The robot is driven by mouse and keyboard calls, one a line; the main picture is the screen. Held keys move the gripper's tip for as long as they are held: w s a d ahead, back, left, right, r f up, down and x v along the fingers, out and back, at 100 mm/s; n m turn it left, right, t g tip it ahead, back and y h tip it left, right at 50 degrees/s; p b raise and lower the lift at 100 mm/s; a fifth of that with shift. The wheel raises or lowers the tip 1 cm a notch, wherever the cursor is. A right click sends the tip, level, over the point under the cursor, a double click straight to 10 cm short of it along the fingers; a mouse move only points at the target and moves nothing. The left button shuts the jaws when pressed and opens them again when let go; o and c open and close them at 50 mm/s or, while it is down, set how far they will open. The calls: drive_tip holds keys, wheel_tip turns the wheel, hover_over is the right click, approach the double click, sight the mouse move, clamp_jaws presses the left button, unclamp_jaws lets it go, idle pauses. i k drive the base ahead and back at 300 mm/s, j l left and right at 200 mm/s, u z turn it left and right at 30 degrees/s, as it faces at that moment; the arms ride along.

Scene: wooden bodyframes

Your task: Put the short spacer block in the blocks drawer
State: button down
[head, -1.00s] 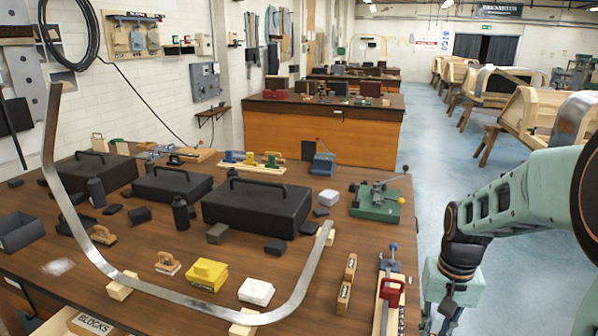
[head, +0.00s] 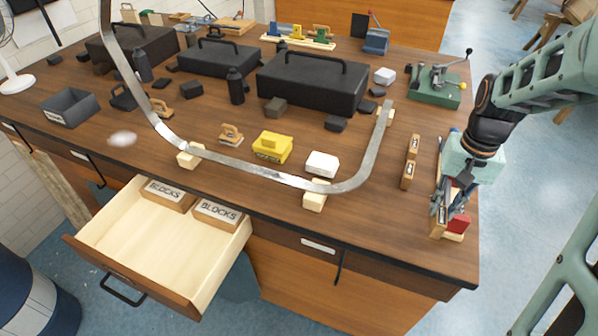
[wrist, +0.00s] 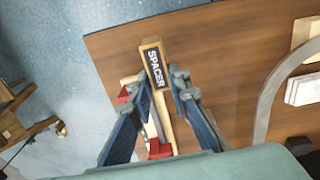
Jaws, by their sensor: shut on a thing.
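A wooden block marked SPACER (wrist: 155,66) sits between the two blue fingers of my gripper (wrist: 160,80) in the wrist view. My gripper (head: 440,210) is shut on it over the right front of the workbench, at the red clamp (head: 459,224), and partly hides the block in the head view. Whether the block touches what is below it I cannot tell. Two more small labelled wooden blocks, one (head: 413,147) behind the other (head: 408,175), stand left of my gripper. The drawer (head: 105,245) at the left front is pulled open and holds two wooden pieces marked BLOCKS (head: 218,213).
A long bent metal strip (head: 255,174) rests on wooden supports and curves up at the left, between my gripper and the drawer. A yellow block (head: 272,147), a white block (head: 322,164) and black cases (head: 310,83) stand on the bench (head: 380,225). A bin (head: 35,300) stands at the lower left.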

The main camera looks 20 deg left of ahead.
sight(158, 255)
drive_tip(key=k+j, duration=0.1)
drive_tip(key=j, duration=0.5)
drive_tip(key=k+j, duration=0.1)
drive_tip(key=j, duration=0.5)
drive_tip(key=k+j, duration=0.1)
drive_tip(key=j, duration=0.5)
drive_tip(key=k+j, duration=0.1)
drive_tip(key=j, duration=1.1)
drive_tip(key=k, duration=0.05)
